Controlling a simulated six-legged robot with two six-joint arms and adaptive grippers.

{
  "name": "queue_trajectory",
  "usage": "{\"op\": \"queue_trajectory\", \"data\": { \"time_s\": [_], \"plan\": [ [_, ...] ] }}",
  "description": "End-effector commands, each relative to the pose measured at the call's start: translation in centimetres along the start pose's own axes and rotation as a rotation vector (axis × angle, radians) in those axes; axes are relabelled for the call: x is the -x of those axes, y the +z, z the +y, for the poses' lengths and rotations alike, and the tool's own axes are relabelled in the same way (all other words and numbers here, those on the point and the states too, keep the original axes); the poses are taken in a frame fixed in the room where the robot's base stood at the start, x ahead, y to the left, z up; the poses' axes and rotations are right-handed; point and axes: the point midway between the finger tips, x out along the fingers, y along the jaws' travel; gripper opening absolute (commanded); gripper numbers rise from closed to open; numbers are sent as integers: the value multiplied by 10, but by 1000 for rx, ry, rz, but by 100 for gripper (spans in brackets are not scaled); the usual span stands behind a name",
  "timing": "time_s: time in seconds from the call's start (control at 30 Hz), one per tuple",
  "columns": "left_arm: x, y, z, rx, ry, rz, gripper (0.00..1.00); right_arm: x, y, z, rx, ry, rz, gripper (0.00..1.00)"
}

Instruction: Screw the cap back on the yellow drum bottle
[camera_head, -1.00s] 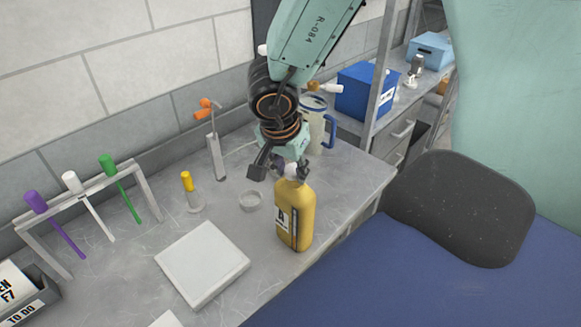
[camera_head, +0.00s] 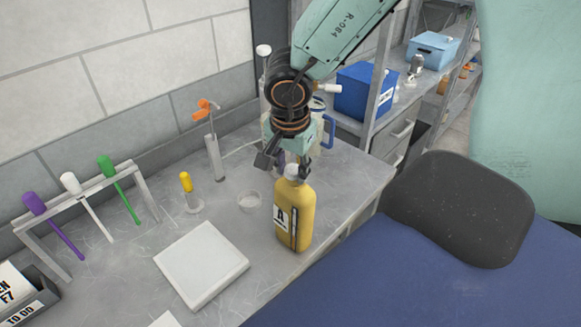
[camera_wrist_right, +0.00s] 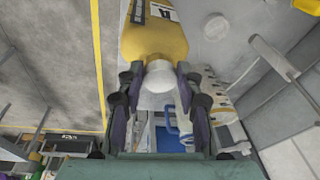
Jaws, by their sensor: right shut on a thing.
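The yellow drum bottle (camera_head: 295,212) stands upright on the grey bench, its label facing left. Its white cap (camera_head: 291,171) sits at the top of its neck; I cannot tell how far it is screwed on. My right gripper (camera_head: 285,165) is at the cap, with its arm coming from above. In the right wrist view, the fingers of my right gripper (camera_wrist_right: 160,88) are on both sides of the white cap (camera_wrist_right: 158,78), shut on it, and the yellow drum bottle (camera_wrist_right: 153,38) lies straight beyond. My left gripper is not in view.
A white square plate (camera_head: 202,264) lies left of the bottle. A blue-handled jug (camera_head: 325,133) is behind the gripper. The bench edge is close right of the bottle.

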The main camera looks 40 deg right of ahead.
Motion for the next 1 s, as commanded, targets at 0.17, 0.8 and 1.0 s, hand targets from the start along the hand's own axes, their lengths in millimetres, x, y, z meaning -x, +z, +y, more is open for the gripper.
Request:
{"op": "queue_trajectory", "data": {
  "time_s": [0.17,0.8,1.0],
  "plan": [
    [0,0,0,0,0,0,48,-1,1,1,1,4,-1,11],
    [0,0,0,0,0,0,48,-2,-5,4,0,4,-2,11],
    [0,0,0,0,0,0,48,-2,-5,4,1,5,-2,11]
  ]
}}
